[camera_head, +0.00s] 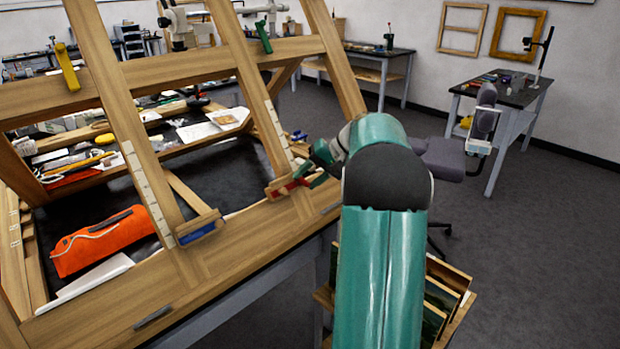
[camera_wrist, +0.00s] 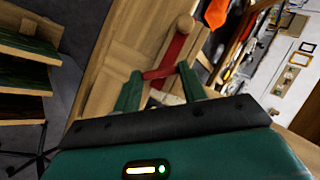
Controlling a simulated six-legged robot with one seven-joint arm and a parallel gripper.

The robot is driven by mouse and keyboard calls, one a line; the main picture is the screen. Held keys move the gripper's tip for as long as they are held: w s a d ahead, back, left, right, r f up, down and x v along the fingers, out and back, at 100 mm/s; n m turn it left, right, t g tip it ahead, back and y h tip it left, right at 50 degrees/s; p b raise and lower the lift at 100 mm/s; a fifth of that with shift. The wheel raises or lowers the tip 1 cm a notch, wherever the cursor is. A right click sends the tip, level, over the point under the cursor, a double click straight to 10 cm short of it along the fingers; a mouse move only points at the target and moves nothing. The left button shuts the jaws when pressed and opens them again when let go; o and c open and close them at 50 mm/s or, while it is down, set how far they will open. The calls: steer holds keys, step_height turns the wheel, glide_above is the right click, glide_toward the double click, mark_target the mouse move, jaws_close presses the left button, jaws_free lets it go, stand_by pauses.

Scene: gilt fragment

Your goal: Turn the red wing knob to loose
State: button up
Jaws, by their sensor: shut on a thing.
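The red wing knob (camera_head: 284,189) sits low on the slanted wooden easel frame, at the foot of its right post, on a small wooden block. My gripper (camera_head: 310,177) reaches it from the right, its green fingers at the knob. In the wrist view the red wing knob (camera_wrist: 174,52) shows as a long red bar with a short cross piece between the two green fingers of my gripper (camera_wrist: 160,74). The fingers are shut on it. The fingers partly hide the knob's lower part, and I cannot read any loose or tight mark.
The wooden frame (camera_head: 120,305) also carries a blue piece (camera_head: 197,233), a yellow knob (camera_head: 66,67) and a green knob (camera_head: 264,36). An orange bag (camera_head: 103,241) lies on the bench behind. A rack of panels (camera_head: 440,300) stands at lower right. Open floor lies to the right.

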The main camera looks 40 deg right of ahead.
steer(key=n+h, duration=0.1)
steer(key=n, duration=0.1)
steer(key=n+g+h, duration=0.1)
steer(key=n, duration=0.1)
steer(key=shift+w+a+r+h, duration=0.1)
steer(key=shift+a+r+h, duration=0.05)
steer(key=shift+a+h, duration=0.15)
steer(key=n+h, duration=0.2)
steer(key=n, duration=0.1)
steer(key=shift+a+n+h, duration=0.2)
steer(key=shift+n+h, duration=0.1)
stand_by(0.4)
steer(key=o, duration=1)
steer(key=v, duration=1.4)
steer(key=shift+w, duration=0.3)
steer(key=shift+a, duration=0.1)
